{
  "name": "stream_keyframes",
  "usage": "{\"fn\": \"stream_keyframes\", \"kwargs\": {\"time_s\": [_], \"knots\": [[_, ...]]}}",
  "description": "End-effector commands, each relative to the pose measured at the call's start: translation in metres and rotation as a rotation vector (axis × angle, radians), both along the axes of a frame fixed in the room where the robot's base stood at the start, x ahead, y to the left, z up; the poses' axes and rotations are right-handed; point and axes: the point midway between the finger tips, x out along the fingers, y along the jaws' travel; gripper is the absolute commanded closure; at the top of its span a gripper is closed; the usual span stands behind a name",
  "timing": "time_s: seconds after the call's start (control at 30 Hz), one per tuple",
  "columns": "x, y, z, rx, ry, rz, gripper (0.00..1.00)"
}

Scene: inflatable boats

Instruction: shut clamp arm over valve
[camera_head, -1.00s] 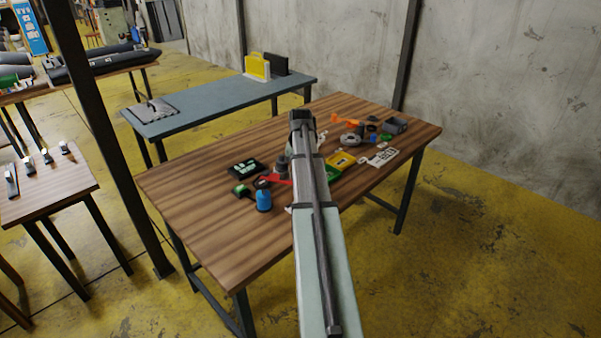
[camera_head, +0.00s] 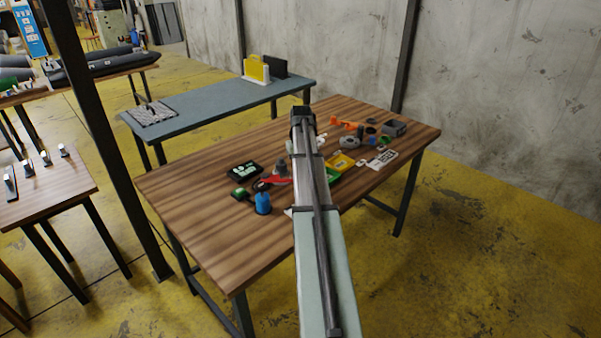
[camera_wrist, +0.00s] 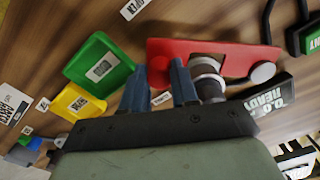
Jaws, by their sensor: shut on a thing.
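In the head view the red part (camera_head: 277,181) and grey valve (camera_head: 281,168) show left of my arm, which hides my gripper.
A green bin (camera_wrist: 98,70) and a yellow bin (camera_wrist: 75,103) stand left of my fingers. A black "READY" box (camera_wrist: 268,103) is close on the right. A blue bottle-like item (camera_head: 263,203) stands nearby. The wooden table's (camera_head: 215,235) front left is clear.

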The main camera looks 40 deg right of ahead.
Motion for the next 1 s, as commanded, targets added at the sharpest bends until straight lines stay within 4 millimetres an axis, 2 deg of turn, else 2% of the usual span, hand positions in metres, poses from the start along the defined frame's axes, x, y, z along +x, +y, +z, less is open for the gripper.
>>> {"fn": "stream_keyframes", "kwargs": {"time_s": [0.1, 0.4, 0.7, 1.0], "knots": [[0.015, -0.012, 0.0, 0.0, 0.001, 0.112, 1.0], [0.046, -0.027, 0.0, 0.0, 0.001, 0.387, 1.0], [0.072, -0.032, 0.0, -0.001, 0.001, 0.597, 1.0], [0.084, -0.032, 0.0, -0.001, 0.001, 0.703, 1.0]]}}
